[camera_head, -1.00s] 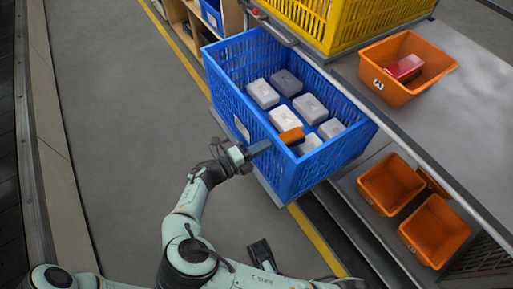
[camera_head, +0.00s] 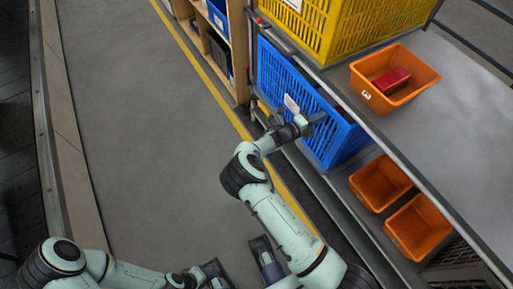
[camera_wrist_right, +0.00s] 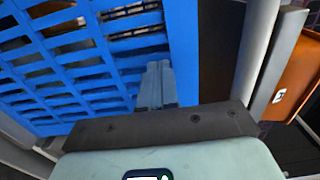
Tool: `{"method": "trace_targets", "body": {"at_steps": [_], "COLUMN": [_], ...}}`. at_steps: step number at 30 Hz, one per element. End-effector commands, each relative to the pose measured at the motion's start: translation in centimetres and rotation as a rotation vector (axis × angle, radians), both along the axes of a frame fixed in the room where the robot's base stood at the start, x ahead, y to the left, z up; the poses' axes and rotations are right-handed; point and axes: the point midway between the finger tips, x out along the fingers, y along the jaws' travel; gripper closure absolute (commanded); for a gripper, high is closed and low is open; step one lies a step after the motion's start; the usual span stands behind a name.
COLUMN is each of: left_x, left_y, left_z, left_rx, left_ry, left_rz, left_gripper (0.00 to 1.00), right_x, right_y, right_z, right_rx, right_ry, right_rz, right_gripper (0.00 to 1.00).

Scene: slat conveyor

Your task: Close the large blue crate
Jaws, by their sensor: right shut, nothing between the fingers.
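The large blue crate (camera_head: 285,80) sits on the rack under the shelf, pushed in beneath the yellow crate. Its slatted front faces the aisle, with a white label on it. Only a thin strip of its inside shows at the right end; its contents are mostly hidden. My right gripper (camera_head: 316,119) is shut and empty, at the front of the crate near its upper right part. In the right wrist view the shut fingers (camera_wrist_right: 158,85) are against or just before the blue slats (camera_wrist_right: 75,65); contact is unclear. My left gripper is low in the head view, partly cut off, its jaws unclear.
The yellow crate (camera_head: 375,28) and an orange bin (camera_head: 420,75) holding a red box stand on the shelf above. Two orange bins (camera_head: 380,184) sit below, right of the crate. A wooden shelf unit (camera_head: 238,50) stands beyond. The grey aisle floor is clear.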

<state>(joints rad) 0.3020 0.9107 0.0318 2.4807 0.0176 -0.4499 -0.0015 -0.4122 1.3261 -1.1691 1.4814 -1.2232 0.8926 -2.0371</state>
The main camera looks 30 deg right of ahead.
Motion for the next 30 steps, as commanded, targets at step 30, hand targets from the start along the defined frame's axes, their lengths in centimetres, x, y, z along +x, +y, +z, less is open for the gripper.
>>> {"method": "trace_targets", "body": {"at_steps": [30], "left_x": [-0.5], "left_y": [-0.2], "left_z": [0.9], "left_rx": [-0.006], "left_ry": [0.015], "left_rz": [-0.006], "left_gripper": [0.57], "right_x": [0.0], "right_y": [-3.0], "right_z": [0.4], "right_rx": [-0.004], "right_ry": [0.0], "right_rz": [-0.001], "right_gripper": [1.0]}}
